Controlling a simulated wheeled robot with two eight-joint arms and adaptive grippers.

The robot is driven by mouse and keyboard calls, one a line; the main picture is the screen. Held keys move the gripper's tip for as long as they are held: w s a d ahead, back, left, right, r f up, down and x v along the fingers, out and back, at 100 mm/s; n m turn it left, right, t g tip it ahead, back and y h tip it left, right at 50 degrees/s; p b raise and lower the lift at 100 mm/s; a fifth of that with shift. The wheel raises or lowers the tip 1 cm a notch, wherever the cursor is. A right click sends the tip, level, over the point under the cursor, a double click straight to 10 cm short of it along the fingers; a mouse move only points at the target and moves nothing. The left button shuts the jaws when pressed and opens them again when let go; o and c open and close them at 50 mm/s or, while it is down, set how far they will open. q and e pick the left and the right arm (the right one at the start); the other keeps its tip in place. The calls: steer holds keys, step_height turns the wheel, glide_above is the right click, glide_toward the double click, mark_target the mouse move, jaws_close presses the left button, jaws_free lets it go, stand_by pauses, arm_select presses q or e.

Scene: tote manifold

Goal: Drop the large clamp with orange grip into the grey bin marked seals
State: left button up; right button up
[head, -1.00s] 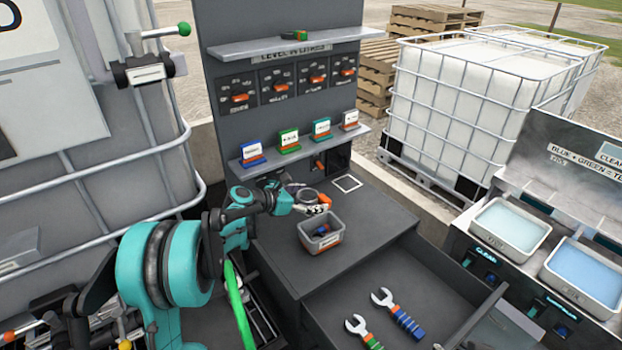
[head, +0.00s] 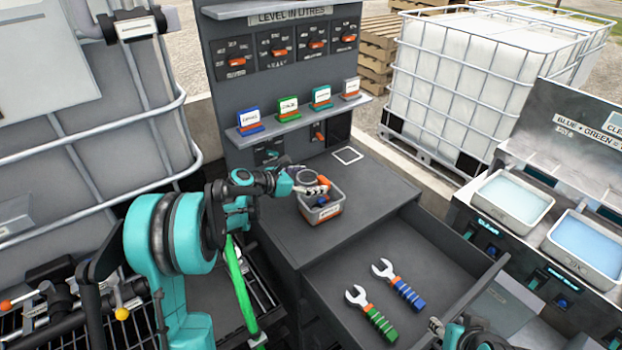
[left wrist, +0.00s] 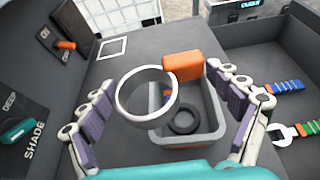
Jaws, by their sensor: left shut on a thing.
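The large clamp is a grey ring (left wrist: 120,105) with a blocky orange grip (left wrist: 183,66). My left gripper (head: 316,188) is shut on it and holds it over the grey bin (head: 322,215). In the left wrist view the grip overlaps the bin's far edge and the ring overlaps its left side. The bin (left wrist: 212,130) has an orange label band whose text is too small to read. A dark ring (left wrist: 184,120) and a small blue piece lie inside it. My right gripper (head: 437,327) shows only partly at the bottom edge, its jaws unclear.
The bin stands on a dark cabinet top (head: 375,190) with a white square outline (head: 347,155) behind it. An open drawer in front holds a green-handled wrench (head: 372,315) and a blue-handled wrench (head: 400,286). A shelf with labelled cards (head: 300,120) rises behind.

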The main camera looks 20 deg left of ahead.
arm_select(q)
steer(key=o, duration=0.9)
steer(key=v, duration=1.2)
